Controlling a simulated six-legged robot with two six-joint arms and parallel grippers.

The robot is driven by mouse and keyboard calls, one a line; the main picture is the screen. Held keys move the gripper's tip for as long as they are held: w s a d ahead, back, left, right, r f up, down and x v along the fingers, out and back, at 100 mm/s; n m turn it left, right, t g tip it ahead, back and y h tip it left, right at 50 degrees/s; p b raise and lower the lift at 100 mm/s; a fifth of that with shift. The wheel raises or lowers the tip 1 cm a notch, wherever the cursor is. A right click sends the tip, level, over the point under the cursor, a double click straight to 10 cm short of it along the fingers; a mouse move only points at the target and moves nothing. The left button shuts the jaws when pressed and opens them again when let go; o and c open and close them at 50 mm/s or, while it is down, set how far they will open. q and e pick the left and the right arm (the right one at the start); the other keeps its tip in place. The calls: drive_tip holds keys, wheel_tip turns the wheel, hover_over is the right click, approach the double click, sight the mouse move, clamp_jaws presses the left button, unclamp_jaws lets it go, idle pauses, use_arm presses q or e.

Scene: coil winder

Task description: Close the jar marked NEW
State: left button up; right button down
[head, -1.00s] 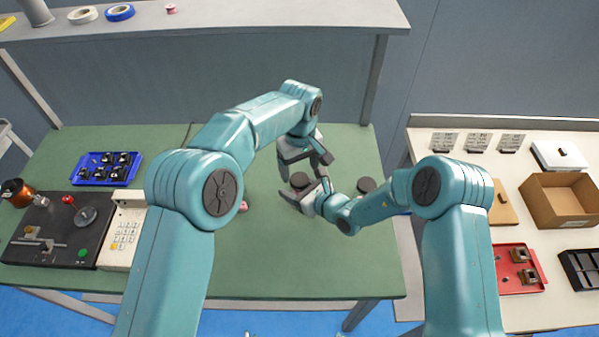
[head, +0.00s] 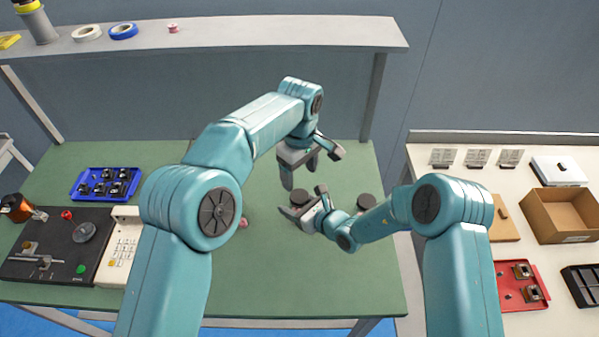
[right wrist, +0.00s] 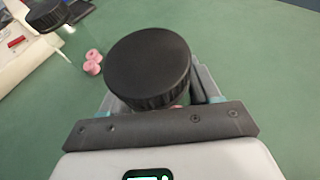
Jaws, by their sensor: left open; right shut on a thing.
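My right gripper (head: 304,203) is shut on a jar with a round black lid (head: 297,194), above the green bench. In the right wrist view that lid (right wrist: 148,68) sits between the fingers and hides most of the jar body below. I cannot see whether the lid is screwed tight. My left gripper (head: 299,170) is open and empty, just above the held jar and apart from it. Another black lid (head: 366,201) shows just right of my right gripper. A further black lid (right wrist: 45,12) is at the upper left of the right wrist view. No NEW marking is readable.
Pink spools (right wrist: 92,62) lie on the green bench (head: 290,270). The winder (head: 60,255), keypad box (head: 121,250) and blue tray (head: 105,184) are at left. A pale table with a cardboard box (head: 560,215) and red tray (head: 520,285) stands right. The bench front is clear.

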sight(300, 196)
use_arm(q)
drive_tip(key=shift+f, duration=0.15)
wheel_tip(300, 196, down, 8)
drive_tip(key=shift+r, duration=0.1)
idle(0.4)
drive_tip(key=c, duration=1.1)
drive_tip(key=m, duration=0.3)
